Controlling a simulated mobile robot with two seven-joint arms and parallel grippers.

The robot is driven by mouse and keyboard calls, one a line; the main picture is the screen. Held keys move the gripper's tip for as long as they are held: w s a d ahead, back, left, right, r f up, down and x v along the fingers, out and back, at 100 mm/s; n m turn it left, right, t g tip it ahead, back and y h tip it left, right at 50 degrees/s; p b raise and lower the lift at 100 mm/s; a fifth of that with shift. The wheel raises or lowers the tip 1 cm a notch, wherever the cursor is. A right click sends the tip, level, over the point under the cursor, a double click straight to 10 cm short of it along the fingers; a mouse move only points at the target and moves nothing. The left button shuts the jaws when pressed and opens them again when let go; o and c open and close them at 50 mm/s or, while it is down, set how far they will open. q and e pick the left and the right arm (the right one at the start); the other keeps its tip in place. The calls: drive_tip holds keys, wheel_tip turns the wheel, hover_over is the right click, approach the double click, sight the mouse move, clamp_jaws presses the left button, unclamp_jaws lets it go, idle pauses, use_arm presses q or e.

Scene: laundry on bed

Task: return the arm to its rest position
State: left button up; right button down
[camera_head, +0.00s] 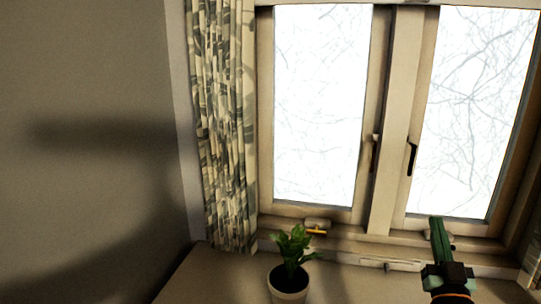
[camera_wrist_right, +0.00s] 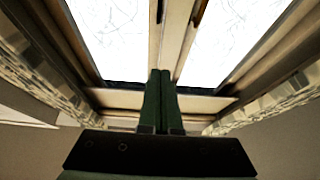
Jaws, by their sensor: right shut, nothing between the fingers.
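My right gripper (camera_head: 439,238) stands at the lower right of the head view, in front of the window sill. Its green fingers point up toward the right window pane. In the right wrist view the two green fingers of the gripper (camera_wrist_right: 161,72) lie side by side, shut with nothing between them. The fingertips overlap the window frame in that view. My left gripper is not in the head view.
A window (camera_head: 318,110) with two panes and dark handles fills the right side. A patterned curtain (camera_head: 226,120) hangs at its left. A potted plant (camera_head: 290,280) stands on a pale surface (camera_head: 210,283) below. A grey wall (camera_head: 90,80) is at left.

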drive_tip(key=s+a+f+n+g+y, duration=0.1)
drive_tip(key=a+f+g, duration=0.15)
drive_tip(key=f, duration=0.45)
drive_tip(key=s+a+f+n+g+y, duration=0.1)
drive_tip(key=a+f+g+y, duration=0.1)
drive_tip(key=f+g, duration=0.3)
drive_tip(key=s+a+f+n+g+y, duration=0.1)
drive_tip(key=s+a+f+g, duration=0.25)
drive_tip(key=s+f, duration=0.4)
drive_tip(key=s+a+f+n+g, duration=0.15)
drive_tip(key=s+f+g, duration=0.3)
drive_tip(key=s, duration=0.65)
drive_tip(key=s+a+f+g+y, duration=0.1)
drive_tip(key=s+a+f+g, duration=0.25)
drive_tip(key=s+f, duration=0.45)
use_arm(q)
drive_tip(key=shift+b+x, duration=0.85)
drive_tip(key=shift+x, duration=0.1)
use_arm(e)
drive_tip(key=w+a+f+t+y, duration=0.1)
drive_tip(key=a+f+t, duration=0.1)
drive_tip(key=f, duration=0.3)
drive_tip(key=w+a+f+t+y, duration=0.1)
drive_tip(key=f+t, duration=0.2)
drive_tip(key=f, duration=0.2)
drive_tip(key=shift+w+a+f, duration=0.25)
drive_tip(key=shift+a+f, duration=0.1)
drive_tip(key=shift+f, duration=0.05)
drive_tip(key=shift+t, duration=0.3)
